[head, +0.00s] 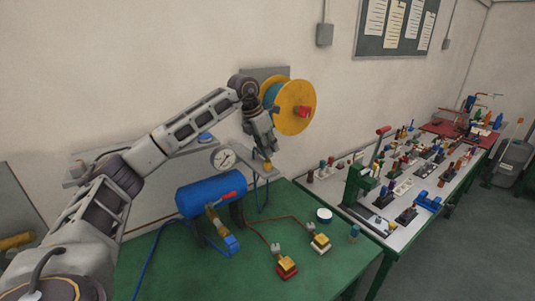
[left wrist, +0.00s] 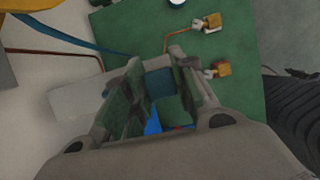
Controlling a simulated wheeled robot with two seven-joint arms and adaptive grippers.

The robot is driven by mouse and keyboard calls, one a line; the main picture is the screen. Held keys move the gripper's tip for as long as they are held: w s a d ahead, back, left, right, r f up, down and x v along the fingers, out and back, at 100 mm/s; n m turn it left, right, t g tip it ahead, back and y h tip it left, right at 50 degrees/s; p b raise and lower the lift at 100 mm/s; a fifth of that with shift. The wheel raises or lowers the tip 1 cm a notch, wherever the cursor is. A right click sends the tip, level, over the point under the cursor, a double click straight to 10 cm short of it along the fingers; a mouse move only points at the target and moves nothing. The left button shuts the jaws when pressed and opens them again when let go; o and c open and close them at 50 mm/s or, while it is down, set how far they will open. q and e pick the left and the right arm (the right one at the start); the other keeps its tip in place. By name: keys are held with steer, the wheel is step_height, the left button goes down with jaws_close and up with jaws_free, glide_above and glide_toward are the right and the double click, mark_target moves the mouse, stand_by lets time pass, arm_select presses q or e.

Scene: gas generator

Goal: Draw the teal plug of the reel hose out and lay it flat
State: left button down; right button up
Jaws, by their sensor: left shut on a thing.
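My left gripper (head: 265,155) points downward below the yellow hose reel (head: 297,107), close to the wall. It is shut on the teal plug (left wrist: 160,82), which shows between the fingers in the left wrist view. The teal hose (left wrist: 75,39) runs from the reel at the upper left of that view toward the fingers. In the head view the gripper hides the plug. I cannot tell whether the plug's end is still seated in anything. My right gripper is not in view.
A small grey shelf (head: 258,176) is just below the gripper. The table's front middle is clear.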

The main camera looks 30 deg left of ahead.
arm_select(q)
steer(key=shift+r+p, duration=0.45)
steer(key=shift+r, duration=0.2)
steer(key=shift+r+p, duration=0.35)
steer(key=shift+r, duration=0.1)
steer(key=shift+r+p, duration=0.4)
steer(key=shift+r, duration=0.05)
steer(key=shift+r+p, duration=0.8)
steer(key=shift+r, duration=0.2)
stand_by(0.8)
steer(key=shift+r, duration=0.2)
steer(key=shift+r, duration=0.15)
steer(key=shift+r+p, duration=0.35)
steer(key=shift+r, duration=0.8)
